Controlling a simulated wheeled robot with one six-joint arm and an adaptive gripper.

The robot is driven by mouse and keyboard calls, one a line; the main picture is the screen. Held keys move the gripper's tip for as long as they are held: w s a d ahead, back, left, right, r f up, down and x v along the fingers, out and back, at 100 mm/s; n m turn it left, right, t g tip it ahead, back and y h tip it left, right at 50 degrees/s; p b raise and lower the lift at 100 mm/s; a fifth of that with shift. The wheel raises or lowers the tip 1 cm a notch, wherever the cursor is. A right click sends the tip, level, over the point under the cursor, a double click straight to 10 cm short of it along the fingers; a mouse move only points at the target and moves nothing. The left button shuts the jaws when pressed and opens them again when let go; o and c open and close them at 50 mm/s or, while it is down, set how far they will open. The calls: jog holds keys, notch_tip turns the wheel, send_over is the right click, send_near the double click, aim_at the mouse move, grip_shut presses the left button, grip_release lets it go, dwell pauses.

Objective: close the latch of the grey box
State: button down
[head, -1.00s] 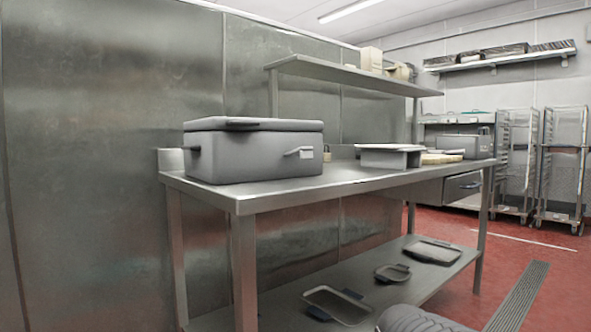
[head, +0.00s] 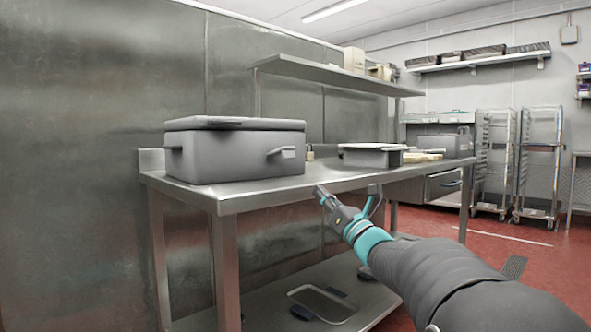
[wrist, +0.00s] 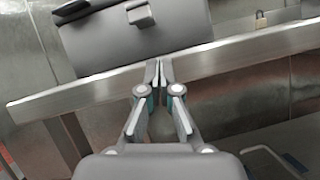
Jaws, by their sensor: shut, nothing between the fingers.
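The grey box (head: 235,157) stands on the left end of the steel table with its lid (head: 235,124) down on it. A latch-like tab (head: 287,152) sticks out from the box's right-hand face; whether it is fastened I cannot tell. In the wrist view the box (wrist: 150,35) is at the top, with the tab (wrist: 139,13) near the upper edge. My gripper (head: 320,191) is shut and empty, in front of the table's front edge, below and to the right of the tab. It is apart from the box. In the wrist view my gripper's fingertips (wrist: 158,66) meet just over the table edge.
A padlock (head: 310,153) and a grey tray (head: 370,156) stand farther right. A shelf (head: 330,77) hangs above. Pans lie on the lower shelf (head: 255,300). Racks (head: 535,165) stand at the far right.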

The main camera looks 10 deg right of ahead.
jog(key=w+a+r+n, duration=0.1)
jog(key=w+r, duration=0.1)
jog(key=w+a+r+n+y, duration=0.1)
jog(key=w+a+r, duration=0.1)
jog(key=w+a+r+n+p, duration=0.1)
jog(key=w+a+r, duration=0.1)
jog(key=shift+w+n+y, duration=0.3)
jog(key=shift+n, duration=0.1)
jog(key=shift+r+g+p, duration=0.2)
jog(key=shift+g+p, duration=0.1)
jog(key=shift+p, duration=0.05)
dwell(0.3)
jog(key=shift+r, duration=0.15)
jog(key=shift+s+g+p, duration=0.1)
jog(key=shift+g+p, duration=0.2)
jog(key=shift+p, duration=0.05)
